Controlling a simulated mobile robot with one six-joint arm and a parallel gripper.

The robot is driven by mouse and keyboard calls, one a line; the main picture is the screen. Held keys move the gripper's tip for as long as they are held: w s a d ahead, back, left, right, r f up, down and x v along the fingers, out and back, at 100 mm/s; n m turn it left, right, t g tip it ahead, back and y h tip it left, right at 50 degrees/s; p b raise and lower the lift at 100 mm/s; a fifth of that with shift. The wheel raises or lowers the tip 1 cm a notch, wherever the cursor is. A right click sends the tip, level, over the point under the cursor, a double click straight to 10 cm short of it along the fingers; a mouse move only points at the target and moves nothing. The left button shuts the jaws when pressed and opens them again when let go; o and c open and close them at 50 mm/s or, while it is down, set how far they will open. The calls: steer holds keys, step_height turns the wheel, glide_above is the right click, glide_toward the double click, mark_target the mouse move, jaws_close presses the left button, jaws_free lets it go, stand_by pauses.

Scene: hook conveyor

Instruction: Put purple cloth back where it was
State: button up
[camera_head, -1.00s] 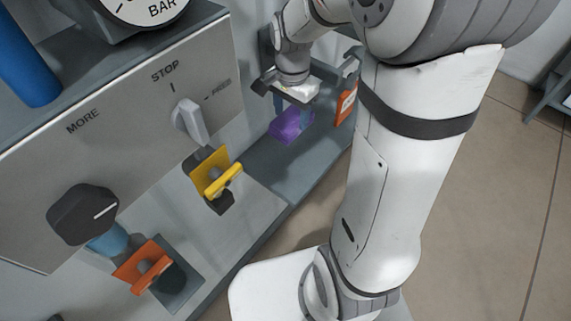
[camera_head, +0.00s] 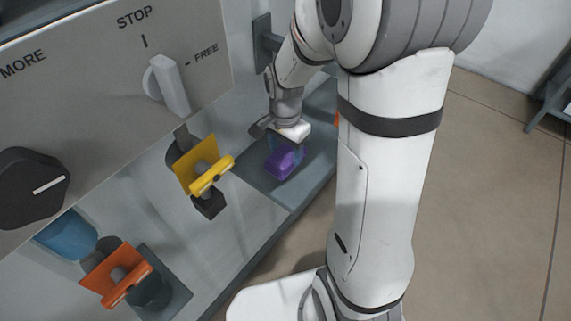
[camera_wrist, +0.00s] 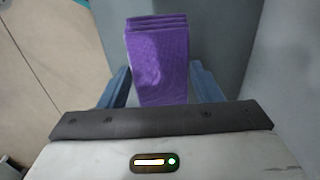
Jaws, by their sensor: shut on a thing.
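The purple cloth (camera_head: 283,161) is a small folded bundle under my gripper (camera_head: 286,146), over the grey shelf at the wall. In the wrist view the cloth (camera_wrist: 158,60) shows stacked folds at its far edge and lies between the two blue fingers of my gripper (camera_wrist: 162,80). My gripper is shut on the cloth and points down. I cannot tell whether the cloth's underside touches the shelf.
The grey shelf (camera_head: 305,175) has bare room around the cloth. My arm hides part of the right side.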

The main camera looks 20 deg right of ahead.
mark_target(285, 162)
step_height(285, 162, down, 5)
steer(key=shift+f, duration=0.1)
steer(key=o, duration=1)
steer(key=shift+o, duration=0.2)
step_height(285, 162, up, 12)
steer(key=shift+f, duration=0.15)
steer(key=s+r+n+t, duration=0.1)
steer(key=s+r+n, duration=0.2)
steer(key=s+n, duration=0.2)
steer(key=s+r+n+t, duration=0.2)
steer(key=s+n, duration=0.3)
steer(key=s, duration=0.4)
steer(key=shift+s+d+r+n, duration=0.15)
steer(key=shift+r+n, duration=0.25)
steer(key=shift+r, duration=0.5)
